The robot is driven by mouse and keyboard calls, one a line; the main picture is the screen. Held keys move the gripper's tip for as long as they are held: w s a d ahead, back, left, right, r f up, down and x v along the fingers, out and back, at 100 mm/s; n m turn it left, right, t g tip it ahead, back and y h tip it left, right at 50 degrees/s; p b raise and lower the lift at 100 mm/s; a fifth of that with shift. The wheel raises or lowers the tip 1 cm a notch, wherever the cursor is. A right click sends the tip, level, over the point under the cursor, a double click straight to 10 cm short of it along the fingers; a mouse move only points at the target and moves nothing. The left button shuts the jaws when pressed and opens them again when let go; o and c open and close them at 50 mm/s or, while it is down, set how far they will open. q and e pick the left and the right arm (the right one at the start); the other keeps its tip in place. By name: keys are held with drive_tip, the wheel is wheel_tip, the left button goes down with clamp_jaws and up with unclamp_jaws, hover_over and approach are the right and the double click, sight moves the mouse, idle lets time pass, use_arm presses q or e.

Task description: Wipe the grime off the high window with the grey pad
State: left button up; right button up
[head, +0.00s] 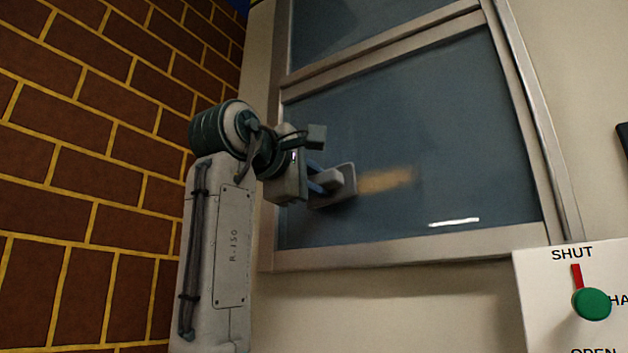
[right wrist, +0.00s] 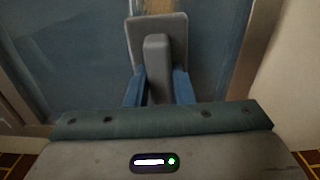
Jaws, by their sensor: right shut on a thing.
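The high window (head: 450,130) has a grey metal frame and blue-grey glass. A tan smear of grime (head: 388,180) lies on the lower pane, just right of the pad. The grey pad (head: 345,197) is a flat plate with a block-shaped handle, and it appears to be against the lower left part of the glass. My right gripper (head: 322,181) is shut on the pad's handle. In the right wrist view the blue fingers (right wrist: 159,88) sit on both sides of the handle, and the pad (right wrist: 178,28) is beyond them. My left gripper is not in view.
A brick wall (head: 100,130) with yellow joints stands at the left. A white panel (head: 540,300) at the lower right has a green knob (head: 592,303) and a red lever mark near "SHUT". A white streak (head: 453,222) shows low on the glass.

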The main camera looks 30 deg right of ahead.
drive_tip(key=shift+x, duration=0.85)
